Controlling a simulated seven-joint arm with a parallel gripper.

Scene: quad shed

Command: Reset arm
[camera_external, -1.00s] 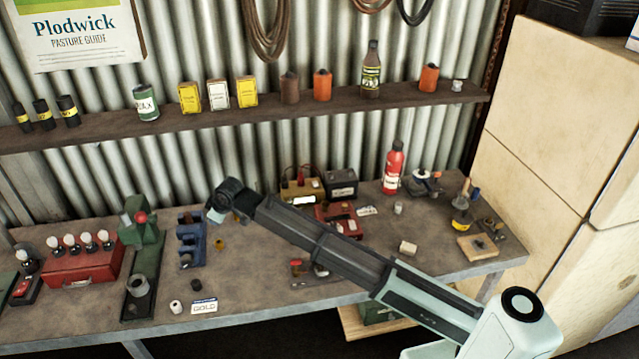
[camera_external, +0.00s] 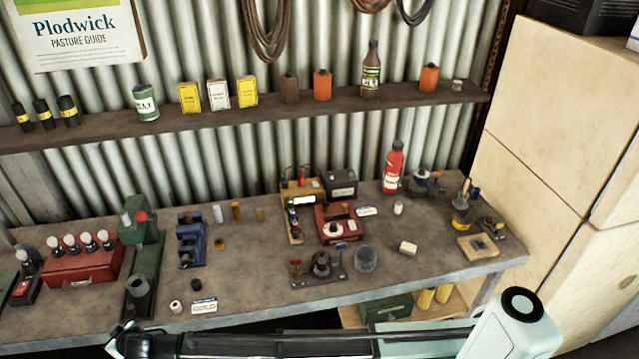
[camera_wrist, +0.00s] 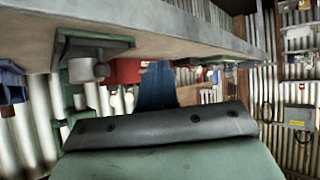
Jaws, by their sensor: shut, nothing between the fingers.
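My gripper (camera_external: 122,344) is at the bottom left of the external view, low in front of the workbench's front edge. It is shut and holds nothing. My arm lies almost level along the bottom of that view. The fingertips are hard to make out there. In the wrist view the dark crossbar and pale green housing of my own wrist fill the lower middle.
The workbench (camera_external: 262,282) carries a blue stand (camera_external: 191,240), a green press (camera_external: 145,245), a red box of bulbs (camera_external: 85,268), a GOLD card (camera_external: 204,306) and a red bottle (camera_external: 393,168). A pale cabinet (camera_external: 560,120) stands right.

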